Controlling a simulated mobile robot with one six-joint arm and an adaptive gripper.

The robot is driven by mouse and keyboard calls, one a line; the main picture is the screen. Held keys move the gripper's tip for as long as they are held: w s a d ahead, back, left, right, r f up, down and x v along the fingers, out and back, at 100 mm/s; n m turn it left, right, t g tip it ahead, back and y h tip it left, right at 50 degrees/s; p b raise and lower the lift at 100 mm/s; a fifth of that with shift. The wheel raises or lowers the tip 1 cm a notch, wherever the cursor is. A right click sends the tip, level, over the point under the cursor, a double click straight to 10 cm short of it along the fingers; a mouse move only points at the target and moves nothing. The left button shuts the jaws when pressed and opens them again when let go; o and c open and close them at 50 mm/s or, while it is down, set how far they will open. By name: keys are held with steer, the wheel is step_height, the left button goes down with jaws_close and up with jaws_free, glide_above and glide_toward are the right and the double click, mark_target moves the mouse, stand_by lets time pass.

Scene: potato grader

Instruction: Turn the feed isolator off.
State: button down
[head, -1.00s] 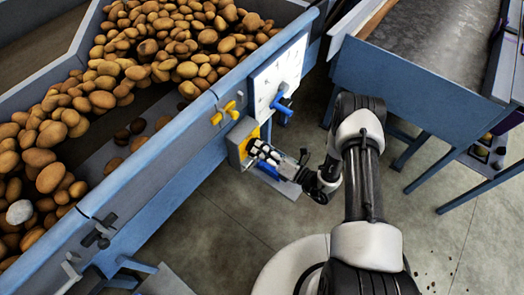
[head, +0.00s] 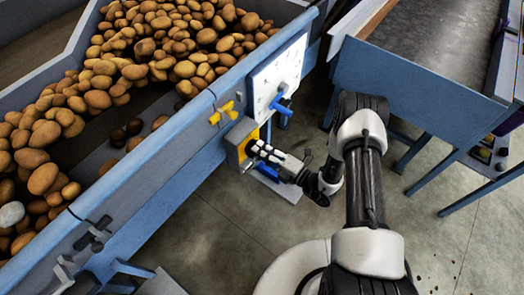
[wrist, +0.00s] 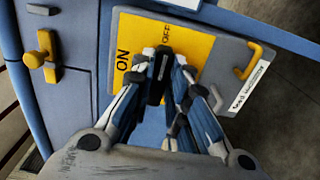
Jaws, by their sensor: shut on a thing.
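The feed isolator is a grey box with a yellow plate (wrist: 200,45) marked ON at the left and OFF at the top in the wrist view. Its black handle (wrist: 157,88) stands roughly upright in that view, its upper end near OFF. My gripper (wrist: 160,78) is shut on the handle, one finger on each side, and hides part of it and the lower plate. In the head view the yellow plate (head: 247,145) shows on the machine's side, with my gripper (head: 256,149) against it.
A yellow knob (wrist: 40,55) sits beside the box, and a yellow hasp (wrist: 256,60) is at its other edge. Potatoes fill the hopper (head: 150,150). A blue-framed conveyor (head: 420,85) stands at right.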

stand_by(0.5)
steer(key=c, duration=1.6)
jaws_free()
steer(key=shift+o, duration=0.2)
steer(key=v, duration=1.2)
